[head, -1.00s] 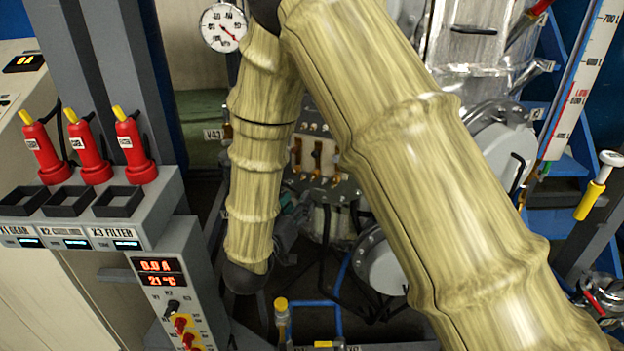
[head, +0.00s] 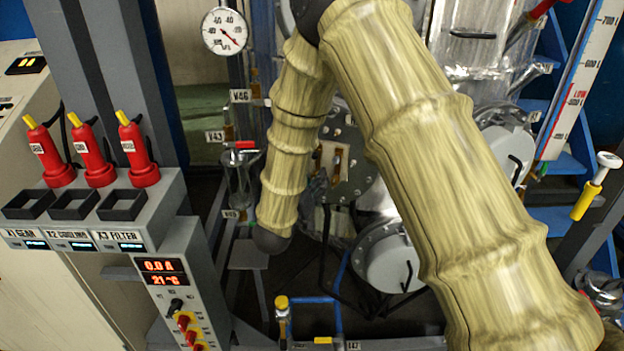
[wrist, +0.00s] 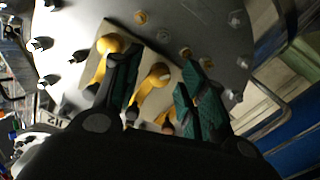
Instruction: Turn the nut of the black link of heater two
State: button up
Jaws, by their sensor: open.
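A pale terminal plate (wrist: 140,40) sits on a round metal flange in the wrist view. It carries yellow-orange links with rounded ends, one (wrist: 106,44) left of my fingers and one (wrist: 157,73) between them in the picture. Small dark nuts (wrist: 132,112) show below; I cannot tell which belongs to the black link. My gripper (wrist: 160,68) is open, its dark green-padded fingers either side of the middle link; contact cannot be told. In the head view, the heater plate (head: 342,155) shows partly behind my arm, and my gripper is hidden.
Bolts (wrist: 79,57) stud the flange. A red-handled valve (head: 240,147) and glass vessel (head: 238,180) stand left of my arm. A round metal cover (head: 390,262) is below the heater plate. A control box (head: 180,285) stands at lower left.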

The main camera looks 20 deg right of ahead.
grip_shut()
